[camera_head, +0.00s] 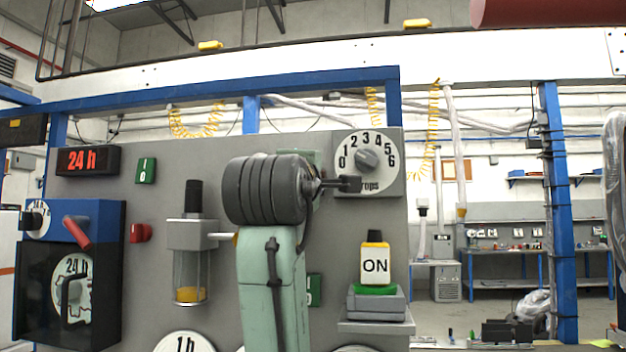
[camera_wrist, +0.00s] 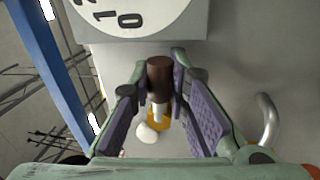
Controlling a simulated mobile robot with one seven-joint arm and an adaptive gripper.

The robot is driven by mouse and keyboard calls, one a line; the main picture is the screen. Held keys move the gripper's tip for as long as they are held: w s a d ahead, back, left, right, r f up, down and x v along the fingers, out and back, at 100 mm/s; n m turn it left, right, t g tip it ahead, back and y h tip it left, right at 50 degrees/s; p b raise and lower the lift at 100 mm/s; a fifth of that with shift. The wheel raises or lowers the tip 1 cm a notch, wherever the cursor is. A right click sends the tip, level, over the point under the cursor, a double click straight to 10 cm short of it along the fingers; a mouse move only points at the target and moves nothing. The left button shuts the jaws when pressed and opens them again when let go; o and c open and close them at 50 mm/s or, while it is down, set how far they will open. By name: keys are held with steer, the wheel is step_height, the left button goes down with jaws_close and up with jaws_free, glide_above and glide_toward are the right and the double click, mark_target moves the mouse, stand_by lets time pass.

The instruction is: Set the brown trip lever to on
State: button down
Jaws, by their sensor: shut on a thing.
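The brown trip lever (camera_wrist: 159,72) shows in the wrist view as a dark brown cylindrical grip on a pale stem with an orange part below. My gripper (camera_wrist: 161,84) has its two purple-padded fingers on either side of the grip and is shut on it. The lever is close to a large white dial (camera_wrist: 135,15) marked 0, 1, 2. In the head view my green and dark grey arm covers the middle of the grey panel (camera_head: 330,250). I cannot make out the lever there, and its on or off position is not readable.
A 24 h display (camera_head: 88,160) is at upper left. A hooked metal handle (camera_wrist: 266,120) stands right of my fingers.

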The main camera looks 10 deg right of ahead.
steer(key=shift+r+n, duration=0.15)
steer(key=shift+n, duration=0.45)
steer(key=c, duration=1.5)
jaws_free()
steer(key=shift+s, duration=0.15)
steer(key=v, duration=1.1)
steer(key=shift+s+a, duration=0.1)
steer(key=shift+s, duration=0.3)
